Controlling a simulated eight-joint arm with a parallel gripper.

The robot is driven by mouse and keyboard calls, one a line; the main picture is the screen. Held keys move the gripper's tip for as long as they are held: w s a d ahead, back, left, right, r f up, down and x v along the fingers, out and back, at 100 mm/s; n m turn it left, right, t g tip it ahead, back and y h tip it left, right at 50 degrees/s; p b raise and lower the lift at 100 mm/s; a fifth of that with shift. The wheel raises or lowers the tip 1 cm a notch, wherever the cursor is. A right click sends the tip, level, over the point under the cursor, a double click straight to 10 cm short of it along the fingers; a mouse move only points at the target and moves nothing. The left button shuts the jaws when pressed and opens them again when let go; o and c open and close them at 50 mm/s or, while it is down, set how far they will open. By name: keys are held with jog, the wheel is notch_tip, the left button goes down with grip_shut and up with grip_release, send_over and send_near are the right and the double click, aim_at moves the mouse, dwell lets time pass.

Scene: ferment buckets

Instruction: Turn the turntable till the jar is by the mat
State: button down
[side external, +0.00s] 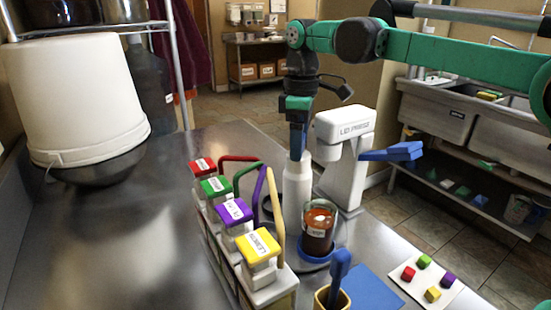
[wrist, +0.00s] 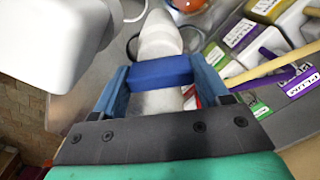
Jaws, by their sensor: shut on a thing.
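A glass jar (side external: 317,238) of red-brown contents stands upright on a round blue base (side external: 312,264), in front of a white bottle-like post (side external: 297,190). The jar's top edge also shows in the wrist view (wrist: 188,4). The flat blue mat (side external: 372,292) lies at the front, just right of and nearer than the jar. My gripper (side external: 298,150) points down over the white post. In the wrist view my gripper (wrist: 158,74) is shut on a blue block (wrist: 160,71) above the post. The turntable's outline is mostly hidden.
A white machine (side external: 345,165) with a blue lever stands close behind right. A row of boxes with coloured lids (side external: 235,215) and curved handles is close on the left. A blue-handled tool stands in a holder in front. A white board (side external: 425,280) holds coloured cubes.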

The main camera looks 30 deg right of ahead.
dwell(0.3)
grip_release()
jog(key=shift+r, duration=2.85)
jog(key=shift+s+r+m+t, duration=0.3)
jog(key=shift+s+m, duration=0.2)
jog(key=s+d+f+m+t, duration=0.5)
jog(key=s+f+m, duration=0.3)
jog(key=s+f, duration=0.3)
jog(key=shift+s+f+t, duration=0.35)
jog(key=shift+s+t, duration=0.45)
jog(key=shift+s, duration=0.35)
